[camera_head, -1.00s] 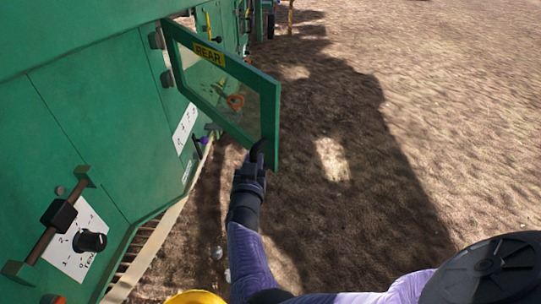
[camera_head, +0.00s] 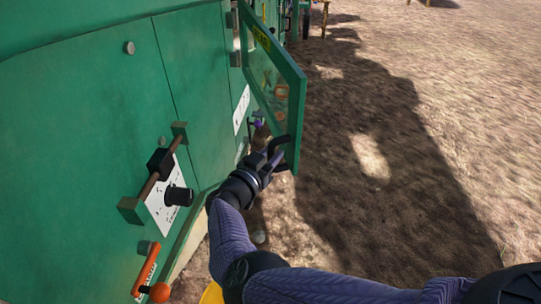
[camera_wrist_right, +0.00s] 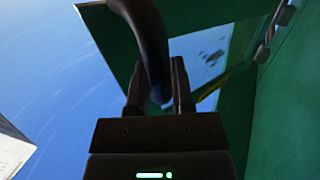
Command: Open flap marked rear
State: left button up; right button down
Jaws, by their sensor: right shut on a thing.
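The flap (camera_head: 297,112) is a green frame with a clear pane and a yellow label near its top, seen at a steep angle. It stands swung out from the green machine wall. A dark curved handle (camera_head: 279,143) sits at its lower outer corner. My right gripper (camera_head: 273,158) is at this handle, shut on it. In the right wrist view the handle (camera_wrist_right: 147,35) runs down between the two fingers, with the flap's green frame (camera_wrist_right: 105,28) behind it. My left gripper is not in view.
The green machine wall (camera_head: 85,110) fills the left side. It carries a black knob (camera_head: 179,196), a latch bar (camera_head: 152,181) and an orange lever (camera_head: 148,270). A purple-tipped part shows under the flap. Open dry ground (camera_head: 430,120) lies to the right.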

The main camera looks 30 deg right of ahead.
jog(key=shift+w+r, duration=0.15)
jog(key=shift+r, duration=0.05)
jog(key=c, duration=0.5)
grip_release()
jog(key=shift+f, duration=0.1)
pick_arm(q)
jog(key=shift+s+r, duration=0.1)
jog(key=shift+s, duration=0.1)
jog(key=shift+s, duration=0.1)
pick_arm(e)
jog(key=shift+a+p, duration=0.25)
jog(key=shift+p, duration=0.05)
pick_arm(q)
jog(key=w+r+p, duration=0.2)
jog(key=p, duration=0.1)
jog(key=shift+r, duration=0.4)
pick_arm(e)
jog(key=v, duration=0.9)
jog(key=shift+a, duration=0.1)
